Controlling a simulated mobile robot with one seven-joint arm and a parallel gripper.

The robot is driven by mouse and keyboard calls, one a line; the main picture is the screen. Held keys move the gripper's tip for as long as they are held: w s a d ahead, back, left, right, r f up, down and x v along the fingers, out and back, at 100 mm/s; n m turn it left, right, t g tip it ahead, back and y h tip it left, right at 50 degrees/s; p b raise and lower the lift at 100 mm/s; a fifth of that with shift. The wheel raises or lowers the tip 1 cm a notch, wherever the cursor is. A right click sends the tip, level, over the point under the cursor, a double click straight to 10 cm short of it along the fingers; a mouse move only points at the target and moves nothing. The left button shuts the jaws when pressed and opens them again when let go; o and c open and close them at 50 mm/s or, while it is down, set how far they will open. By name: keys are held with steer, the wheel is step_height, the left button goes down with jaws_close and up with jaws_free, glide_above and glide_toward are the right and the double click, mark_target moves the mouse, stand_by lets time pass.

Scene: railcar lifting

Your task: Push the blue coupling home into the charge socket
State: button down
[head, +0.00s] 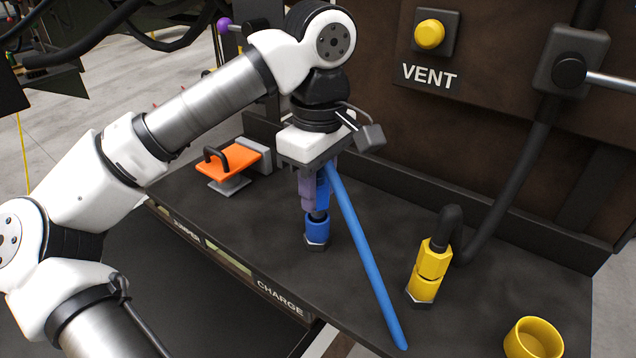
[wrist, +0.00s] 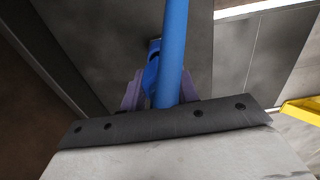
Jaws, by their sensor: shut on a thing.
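My gripper (head: 309,200) points down over the bench, its purple fingers shut on the blue coupling (head: 323,190). Directly below stands the blue charge socket (head: 317,229) with a dark hexagonal foot, behind the CHARGE lettering. A dark narrow part shows between the coupling and the socket's blue body. The coupling looks upright and in line with the socket; I cannot tell how deep it sits. A blue hose (head: 365,260) slants from the coupling down to the front right. In the wrist view the hose (wrist: 173,45) passes between the fingers and hides the socket.
A yellow fitting (head: 428,275) with a black hose stands right of the blue hose. A yellow cup (head: 534,340) is at the front right. An orange handled block (head: 228,162) lies at the left. A yellow VENT button (head: 430,34) is on the back wall. The bench (head: 490,270) between them is clear.

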steer(key=shift+f+b, duration=0.8)
steer(key=shift+f, duration=0.2)
steer(key=c, duration=1)
jaws_free()
steer(key=shift+r, duration=0.1)
steer(key=shift+o, duration=0.2)
step_height(320, 180, up, 14)
steer(key=shift+f, duration=0.1)
